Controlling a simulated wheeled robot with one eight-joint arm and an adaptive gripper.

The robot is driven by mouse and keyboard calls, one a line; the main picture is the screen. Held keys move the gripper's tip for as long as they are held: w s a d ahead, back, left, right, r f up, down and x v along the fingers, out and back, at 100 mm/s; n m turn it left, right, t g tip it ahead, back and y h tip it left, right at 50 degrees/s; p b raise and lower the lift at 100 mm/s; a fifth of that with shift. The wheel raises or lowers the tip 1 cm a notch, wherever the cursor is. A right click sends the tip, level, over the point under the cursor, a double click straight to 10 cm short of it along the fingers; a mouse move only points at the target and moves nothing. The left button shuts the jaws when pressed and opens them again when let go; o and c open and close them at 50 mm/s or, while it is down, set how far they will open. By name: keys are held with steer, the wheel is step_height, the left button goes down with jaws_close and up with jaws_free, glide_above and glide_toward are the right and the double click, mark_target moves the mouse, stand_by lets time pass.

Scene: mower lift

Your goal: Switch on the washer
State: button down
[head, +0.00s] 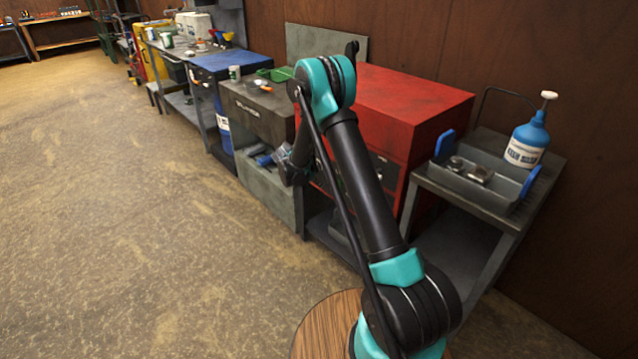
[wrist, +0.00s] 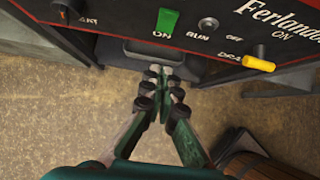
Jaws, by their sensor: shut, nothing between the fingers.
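The washer appears to be the red box (head: 415,105) with a dark front, partly hidden behind my arm in the head view. In the wrist view its dark panel (wrist: 140,20) spans the top, lettered "Ferlando", "ON", "RUN", "OFF" and "DRA...". A green switch (wrist: 167,20) sits above an "ON" label. In the head view my gripper (head: 290,170) is left of the washer.
A grey cart (head: 480,195) with a tray and a blue bottle (head: 527,140) stands right of the washer. A grey bench (head: 258,120) and a blue cabinet (head: 235,62) stand to the left. Open floor (head: 130,200) fills the left side.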

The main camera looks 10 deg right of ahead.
steer(key=shift+w+d+f, duration=0.8)
steer(key=shift+d+f, duration=0.15)
steer(key=shift+d, duration=0.15)
steer(key=shift+w+d+f, duration=0.75)
steer(key=shift+d+f, duration=0.25)
steer(key=shift+d, duration=0.15)
steer(key=shift+w+d+f, duration=0.8)
steer(key=shift+d+f, duration=0.15)
steer(key=shift+d, duration=0.15)
steer(key=shift+w+d+f, duration=0.15)
steer(key=shift+w+d, duration=0.05)
steer(key=shift+d, duration=0.1)
steer(key=shift+a, duration=0.1)
steer(key=shift+r, duration=0.85)
